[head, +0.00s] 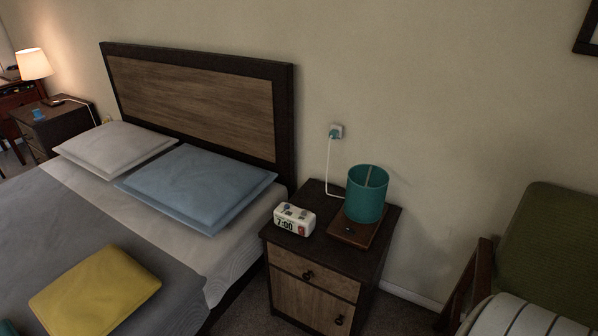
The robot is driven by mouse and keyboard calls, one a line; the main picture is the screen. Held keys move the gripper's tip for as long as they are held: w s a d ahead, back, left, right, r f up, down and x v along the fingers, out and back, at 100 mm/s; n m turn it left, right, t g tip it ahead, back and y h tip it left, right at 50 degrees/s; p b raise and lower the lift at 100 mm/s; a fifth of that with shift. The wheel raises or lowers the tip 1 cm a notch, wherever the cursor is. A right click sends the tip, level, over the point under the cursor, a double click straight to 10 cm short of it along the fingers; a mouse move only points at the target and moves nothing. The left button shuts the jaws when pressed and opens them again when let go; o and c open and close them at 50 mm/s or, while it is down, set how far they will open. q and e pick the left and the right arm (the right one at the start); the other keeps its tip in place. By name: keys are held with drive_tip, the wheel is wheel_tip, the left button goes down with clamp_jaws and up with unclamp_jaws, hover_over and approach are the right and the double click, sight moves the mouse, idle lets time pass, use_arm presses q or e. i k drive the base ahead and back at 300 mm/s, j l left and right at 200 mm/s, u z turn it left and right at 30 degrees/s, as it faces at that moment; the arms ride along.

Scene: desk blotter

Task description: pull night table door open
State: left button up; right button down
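A night table (383,254) with a dark top and wood-coloured front stands right of the bed. Its upper drawer (318,279) has a dark round knob (308,275) and looks shut. Below it is the door (298,297), which also looks shut. The door's dark knob (339,320) is on its right side, near the bottom edge of the view. The lower part of the door is cut off by the frame. Neither of my grippers shows in the head view.
A white clock (294,219) and a teal lamp (366,193) stand on the night table; a white cord runs to a wall outlet (336,131). The bed (150,225) is close on the left. A green chair (550,240) is at the right. Some dark carpet (400,315) between is clear.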

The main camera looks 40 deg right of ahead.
sight(330, 316)
drive_tip(key=z, duration=1.25)
